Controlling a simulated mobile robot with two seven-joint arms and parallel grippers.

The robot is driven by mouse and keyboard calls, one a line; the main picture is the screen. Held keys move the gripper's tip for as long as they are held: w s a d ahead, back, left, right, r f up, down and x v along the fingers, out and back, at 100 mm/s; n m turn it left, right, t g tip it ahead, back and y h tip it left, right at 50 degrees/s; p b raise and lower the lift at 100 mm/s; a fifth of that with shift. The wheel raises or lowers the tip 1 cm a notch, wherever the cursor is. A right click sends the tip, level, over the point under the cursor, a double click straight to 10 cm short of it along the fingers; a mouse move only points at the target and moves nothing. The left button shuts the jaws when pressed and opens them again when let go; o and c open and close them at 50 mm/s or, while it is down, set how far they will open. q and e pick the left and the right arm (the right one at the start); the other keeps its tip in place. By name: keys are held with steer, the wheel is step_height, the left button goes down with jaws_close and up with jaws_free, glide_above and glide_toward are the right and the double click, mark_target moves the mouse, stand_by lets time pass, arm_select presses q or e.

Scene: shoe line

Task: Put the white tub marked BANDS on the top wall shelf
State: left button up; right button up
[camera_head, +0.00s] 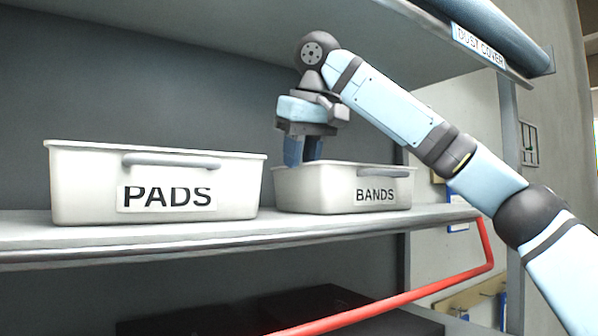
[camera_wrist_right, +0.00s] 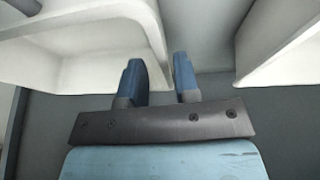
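The white tub marked BANDS (camera_head: 340,202) stands upright on the grey shelf board in the head view, right of the PADS tub. My right gripper (camera_head: 303,160) points down at the tub's left end. In the right wrist view its two blue fingers (camera_wrist_right: 160,75) are apart, with the left-end wall of the BANDS tub (camera_wrist_right: 152,28) reaching toward the gap between them. I cannot tell whether they touch it. The upper shelf (camera_head: 225,28) is above the tubs; its top surface is hidden. My left gripper is not in view.
The white PADS tub (camera_head: 85,185) stands close by on the left of the same shelf board (camera_head: 240,232). A blue roll (camera_head: 495,30) labelled DUST COVER lies along the upper shelf's edge. A red rail (camera_head: 410,293) runs below the lower board.

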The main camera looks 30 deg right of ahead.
steer(key=shift+v, duration=2.25)
